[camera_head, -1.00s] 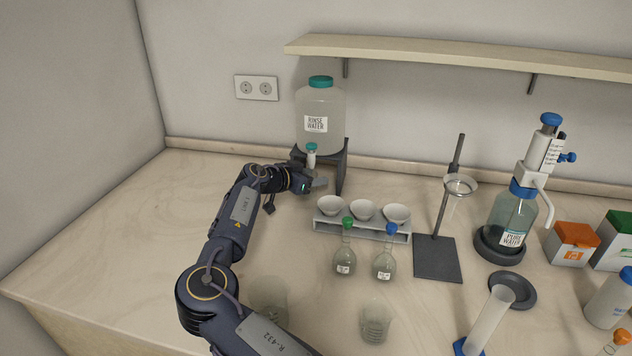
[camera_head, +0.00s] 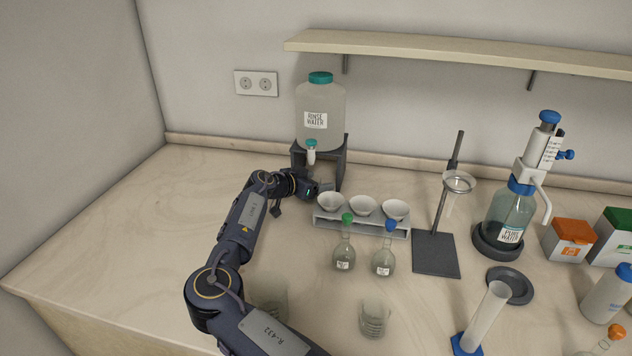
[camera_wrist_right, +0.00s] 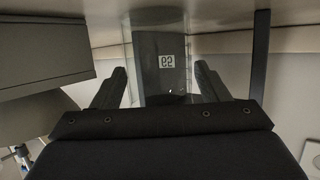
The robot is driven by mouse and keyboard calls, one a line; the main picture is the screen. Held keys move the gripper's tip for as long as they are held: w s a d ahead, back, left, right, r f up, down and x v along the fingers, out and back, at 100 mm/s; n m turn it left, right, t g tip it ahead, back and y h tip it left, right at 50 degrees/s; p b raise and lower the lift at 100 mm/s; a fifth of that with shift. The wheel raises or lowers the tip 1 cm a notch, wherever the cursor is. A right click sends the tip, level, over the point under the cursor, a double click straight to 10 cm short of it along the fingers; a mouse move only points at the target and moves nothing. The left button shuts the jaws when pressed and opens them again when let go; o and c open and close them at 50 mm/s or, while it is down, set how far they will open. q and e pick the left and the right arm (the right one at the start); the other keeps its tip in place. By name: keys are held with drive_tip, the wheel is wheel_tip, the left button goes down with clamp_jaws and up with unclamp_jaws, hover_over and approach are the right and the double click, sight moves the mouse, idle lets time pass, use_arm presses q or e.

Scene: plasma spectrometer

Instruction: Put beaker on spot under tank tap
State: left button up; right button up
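The rinse water tank (camera_head: 320,102) with a teal cap stands on a dark stand (camera_head: 340,166) against the back wall. Its tap (camera_head: 311,152) points down at the front. My right gripper (camera_head: 322,188) is low in front of the stand, just below the tap. In the right wrist view, a clear glass beaker (camera_wrist_right: 127,45) fills the gap between the gripper's two fingers (camera_wrist_right: 160,80), which lie at its sides. A dark surface with a numbered label shows through or behind it. The spot under the tap is hidden in the head view. My left gripper is out of view.
A rack of white bowls (camera_head: 362,225) and two stoppered flasks (camera_head: 344,255) stand close right of my gripper. Another beaker (camera_head: 375,320) is at the front, and one (camera_head: 270,298) is partly behind my arm. The counter's left side is clear.

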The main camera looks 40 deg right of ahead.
drive_tip(key=shift+r, duration=0.15)
drive_tip(key=shift+a, duration=0.35)
drive_tip(key=b+v, duration=0.2)
drive_tip(key=v, duration=0.9)
drive_tip(key=shift+a+r, duration=0.1)
drive_tip(key=shift+r, duration=0.05)
